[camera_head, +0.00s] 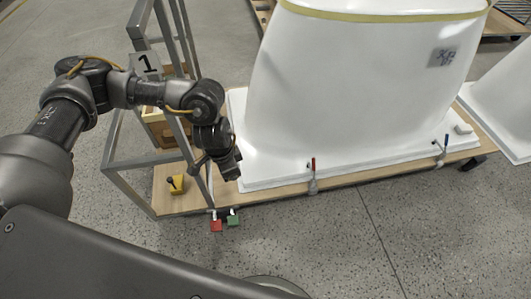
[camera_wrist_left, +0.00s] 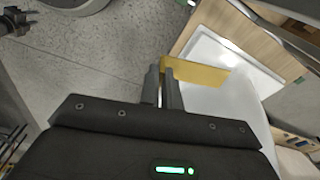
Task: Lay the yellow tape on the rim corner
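My left gripper (camera_head: 231,174) hangs at the front left of the white tub shell, above its base flange. In the left wrist view its two fingers (camera_wrist_left: 163,75) are close together. A flat yellow piece, seemingly the yellow tape (camera_wrist_left: 203,74), has one end between the fingertips and sticks out to the right. In the head view that piece is hidden. A yellow band (camera_head: 390,18) runs along the rim of the white shell (camera_head: 350,90); the rim is partly cut off at the top. My right gripper is not seen.
The shell stands on a wooden board (camera_head: 345,180) with clamps (camera_head: 313,175). A metal frame (camera_head: 125,190) stands at left, close to my arm. The front floor is mostly clear.

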